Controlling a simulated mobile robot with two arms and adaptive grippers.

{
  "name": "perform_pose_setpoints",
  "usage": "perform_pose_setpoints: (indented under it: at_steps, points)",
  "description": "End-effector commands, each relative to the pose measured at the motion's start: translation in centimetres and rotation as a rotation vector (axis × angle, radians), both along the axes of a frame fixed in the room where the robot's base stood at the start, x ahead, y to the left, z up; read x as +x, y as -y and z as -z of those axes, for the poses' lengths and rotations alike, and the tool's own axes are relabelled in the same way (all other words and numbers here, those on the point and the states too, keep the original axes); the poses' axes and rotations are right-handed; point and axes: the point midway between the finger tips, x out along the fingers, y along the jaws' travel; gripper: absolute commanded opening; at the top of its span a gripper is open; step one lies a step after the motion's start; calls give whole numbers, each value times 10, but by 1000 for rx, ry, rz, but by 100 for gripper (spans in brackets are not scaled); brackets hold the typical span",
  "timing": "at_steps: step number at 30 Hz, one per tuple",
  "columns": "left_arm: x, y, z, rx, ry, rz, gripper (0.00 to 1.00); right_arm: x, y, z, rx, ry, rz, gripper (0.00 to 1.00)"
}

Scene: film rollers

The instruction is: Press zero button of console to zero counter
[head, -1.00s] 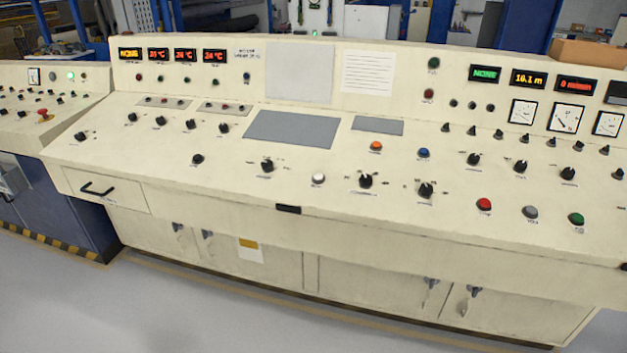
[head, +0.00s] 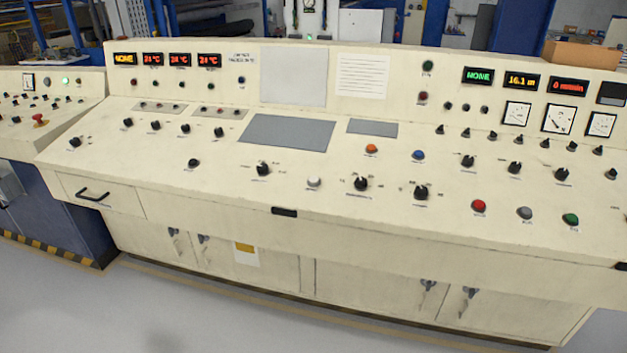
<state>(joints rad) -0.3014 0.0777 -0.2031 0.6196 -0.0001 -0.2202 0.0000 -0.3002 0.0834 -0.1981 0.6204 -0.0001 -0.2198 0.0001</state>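The cream console (head: 300,225) fills the view. On its sloping desk are a white button (head: 313,182), an orange button (head: 371,148), a blue button (head: 418,155), a red button (head: 479,205), a grey button (head: 525,212) and a green button (head: 570,219). The button labels are too small to read, so I cannot tell which is the zero button. A yellow display (head: 521,81) on the upright panel reads about 16.1 m. A red display (head: 568,86) beside it seems to read 0 with a unit. Neither of my grippers is in view.
Black rotary knobs (head: 361,184) stand among the buttons. Three dial gauges (head: 558,118) sit at the right of the panel. A second console (head: 40,125) with a red emergency knob adjoins at left. The grey floor (head: 200,310) in front is clear.

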Motion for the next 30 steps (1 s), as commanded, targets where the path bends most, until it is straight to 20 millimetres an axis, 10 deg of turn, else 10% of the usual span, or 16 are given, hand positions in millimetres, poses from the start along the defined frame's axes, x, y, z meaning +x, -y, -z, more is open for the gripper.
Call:
perform_pose_setpoints:
  at_steps: [17, 30]
  points:
    - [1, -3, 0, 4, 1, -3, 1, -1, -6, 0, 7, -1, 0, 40]
    - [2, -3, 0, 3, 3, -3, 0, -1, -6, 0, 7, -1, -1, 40]
